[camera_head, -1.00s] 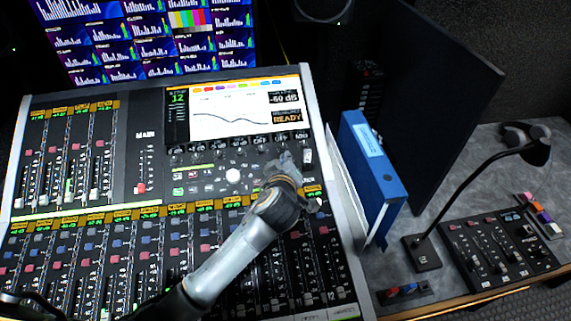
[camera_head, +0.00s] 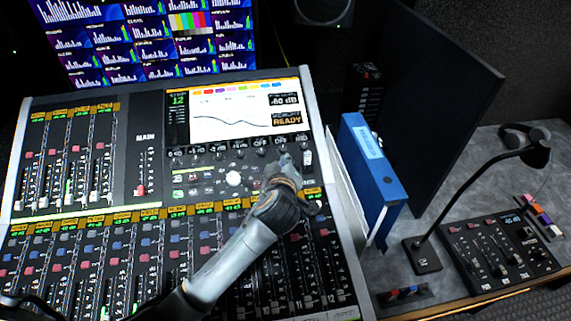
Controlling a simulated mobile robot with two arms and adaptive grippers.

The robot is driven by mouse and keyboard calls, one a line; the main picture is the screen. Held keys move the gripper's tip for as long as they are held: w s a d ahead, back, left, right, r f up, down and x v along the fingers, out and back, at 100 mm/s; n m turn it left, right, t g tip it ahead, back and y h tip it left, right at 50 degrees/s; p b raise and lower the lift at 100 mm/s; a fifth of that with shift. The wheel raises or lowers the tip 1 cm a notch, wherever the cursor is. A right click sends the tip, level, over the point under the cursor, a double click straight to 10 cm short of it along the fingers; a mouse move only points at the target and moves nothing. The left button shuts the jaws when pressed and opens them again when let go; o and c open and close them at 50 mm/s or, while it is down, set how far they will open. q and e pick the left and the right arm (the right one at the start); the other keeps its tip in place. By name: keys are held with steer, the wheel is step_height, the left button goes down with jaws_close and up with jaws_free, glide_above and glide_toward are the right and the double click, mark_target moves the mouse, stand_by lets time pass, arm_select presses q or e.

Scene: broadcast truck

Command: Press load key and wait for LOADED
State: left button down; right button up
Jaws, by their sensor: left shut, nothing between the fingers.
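The mixing console (camera_head: 110,208) fills the left and middle of the head view. Its screen (camera_head: 235,108) shows a curve, "-60 dB", and an orange field (camera_head: 286,120) reading READY. Below the screen are a row of knobs, small keys (camera_head: 193,190) and a white round knob (camera_head: 234,178). My left gripper (camera_head: 287,161) is shut and empty, over the console's right part just below the knob row. I cannot tell whether its tip touches a key. The load key cannot be made out; the gripper and wrist hide part of the panel. My right gripper is not in view.
A blue binder (camera_head: 372,170) stands right of the console. A black desk lamp (camera_head: 425,256), a small mixer panel (camera_head: 497,250) and headphones (camera_head: 524,136) are on the grey desk at the right. A monitor wall (camera_head: 150,40) is behind the console.

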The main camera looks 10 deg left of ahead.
arm_select(q)
steer(key=shift+w+f+b, duration=0.15)
steer(key=shift+f+b, duration=0.25)
steer(key=shift+w+a+f+b, duration=0.1)
steer(key=shift+f+b, duration=0.25)
steer(key=shift+f, duration=0.05)
stand_by(0.8)
stand_by(0.3)
steer(key=shift+s+r+p, duration=0.3)
steer(key=shift+r+p, duration=0.4)
steer(key=shift+r, duration=0.1)
steer(key=r+p, duration=0.1)
steer(key=s+r+p, duration=0.1)
steer(key=r, duration=0.1)
steer(key=d+r+p, duration=0.1)
steer(key=p, duration=0.1)
steer(key=shift+s+r, duration=0.3)
steer(key=shift+s, duration=0.1)
stand_by(0.5)
